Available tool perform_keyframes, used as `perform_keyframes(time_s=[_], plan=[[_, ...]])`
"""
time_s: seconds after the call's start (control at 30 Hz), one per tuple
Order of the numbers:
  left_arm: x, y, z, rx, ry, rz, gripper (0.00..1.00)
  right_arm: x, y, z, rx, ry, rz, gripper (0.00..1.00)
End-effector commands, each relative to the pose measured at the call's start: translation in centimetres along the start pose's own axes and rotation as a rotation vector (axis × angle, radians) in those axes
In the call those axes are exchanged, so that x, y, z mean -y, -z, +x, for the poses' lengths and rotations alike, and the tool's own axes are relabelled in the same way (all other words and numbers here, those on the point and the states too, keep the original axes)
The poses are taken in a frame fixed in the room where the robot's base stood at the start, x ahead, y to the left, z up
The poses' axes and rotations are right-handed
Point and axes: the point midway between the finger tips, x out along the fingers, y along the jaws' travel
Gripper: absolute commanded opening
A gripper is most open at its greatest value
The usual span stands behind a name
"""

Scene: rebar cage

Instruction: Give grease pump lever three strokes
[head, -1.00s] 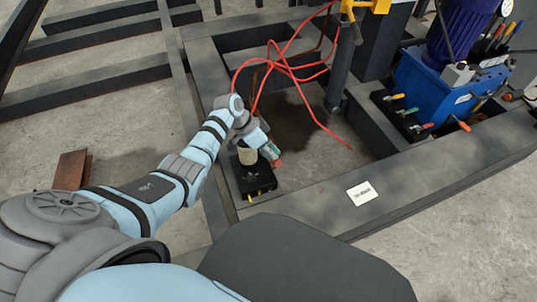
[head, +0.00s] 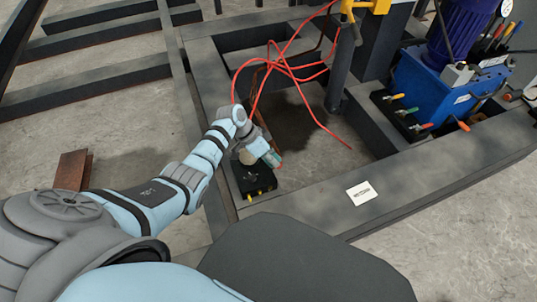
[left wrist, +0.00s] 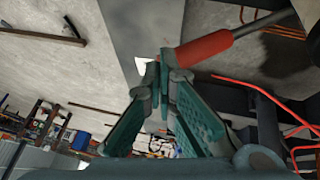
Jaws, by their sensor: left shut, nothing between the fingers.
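The grease pump (head: 257,181) is a small black box with a pale round reservoir on top. It sits on the dark frame beam, right of my left forearm. My left gripper (head: 272,158) is over the pump and partly hides it. In the left wrist view, the teal fingers of my left gripper (left wrist: 165,62) come together at the tips with nothing between them. The lever's red grip (left wrist: 205,48) lies right against or just beyond the fingertips; I cannot tell if they touch. Its grey rod (left wrist: 262,23) runs up to the right. My right gripper is not in view.
Red hoses (head: 285,62) loop over the frame opening behind the pump. A blue hydraulic unit (head: 437,85) with colored levers stands at the right. A white label (head: 361,192) lies on the front beam (head: 420,170). A rusty plate (head: 72,170) is on the floor at left.

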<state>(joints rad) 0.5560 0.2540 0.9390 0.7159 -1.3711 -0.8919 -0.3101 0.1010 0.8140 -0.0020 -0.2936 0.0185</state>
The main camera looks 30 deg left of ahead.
Motion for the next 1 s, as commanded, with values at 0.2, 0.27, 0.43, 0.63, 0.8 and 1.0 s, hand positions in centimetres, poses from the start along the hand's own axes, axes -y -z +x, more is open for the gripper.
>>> perform_keyframes(time_s=[0.2, 0.27, 0.43, 0.63, 0.8, 1.0], plan=[[-0.3, -0.2, 0.5, 0.000, -0.001, 0.000, 0.00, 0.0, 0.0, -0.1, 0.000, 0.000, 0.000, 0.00], [-0.5, -0.3, 0.7, 0.000, -0.002, 0.000, 0.00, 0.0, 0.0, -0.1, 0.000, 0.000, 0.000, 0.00], [-0.7, -0.6, 1.1, 0.000, -0.001, 0.000, 0.00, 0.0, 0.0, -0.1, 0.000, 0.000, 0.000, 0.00], [-0.7, -0.6, 1.1, 0.000, 0.000, 0.000, 0.00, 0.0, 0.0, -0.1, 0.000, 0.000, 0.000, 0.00], [-1.0, -0.8, 1.6, 0.001, -0.001, 0.000, 0.00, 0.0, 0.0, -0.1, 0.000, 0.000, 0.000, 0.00], [-1.3, -1.1, 2.2, 0.001, 0.000, 0.000, 0.00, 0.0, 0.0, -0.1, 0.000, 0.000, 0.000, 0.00]])
